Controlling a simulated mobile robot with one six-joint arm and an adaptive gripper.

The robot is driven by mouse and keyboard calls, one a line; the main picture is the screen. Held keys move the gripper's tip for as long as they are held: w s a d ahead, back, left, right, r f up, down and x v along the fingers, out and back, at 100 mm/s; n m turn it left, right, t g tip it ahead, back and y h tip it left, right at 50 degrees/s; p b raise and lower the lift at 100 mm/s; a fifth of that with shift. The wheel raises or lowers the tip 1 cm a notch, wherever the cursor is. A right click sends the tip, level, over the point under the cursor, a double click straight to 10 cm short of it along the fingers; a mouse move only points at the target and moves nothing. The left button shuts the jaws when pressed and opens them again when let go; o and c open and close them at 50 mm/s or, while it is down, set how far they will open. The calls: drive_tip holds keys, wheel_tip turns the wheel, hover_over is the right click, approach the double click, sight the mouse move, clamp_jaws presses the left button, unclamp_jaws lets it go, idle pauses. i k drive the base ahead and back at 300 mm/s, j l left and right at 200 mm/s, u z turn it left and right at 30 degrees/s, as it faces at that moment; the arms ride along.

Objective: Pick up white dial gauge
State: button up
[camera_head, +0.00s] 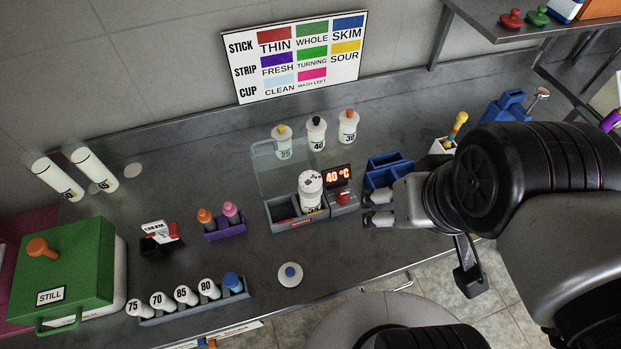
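My gripper (371,209) comes in from the right and points left, to the right of the box. Its two fingers are apart with nothing between them. A smaller round dial on a stem (541,93) shows at the far right by a blue holder; I cannot tell its details.
The box has a raised clear lid (283,165) and a 40 °C display (338,177). Blue bins (387,168) stand just behind my gripper. Several bottles (316,132) stand at the back. A white disc (290,274) lies in front; bench around it is clear.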

sight(309, 181)
drive_tip(key=k+j+u, duration=0.1)
drive_tip(key=j+u, duration=0.7)
drive_tip(key=u, duration=0.2)
drive_tip(key=k, duration=0.05)
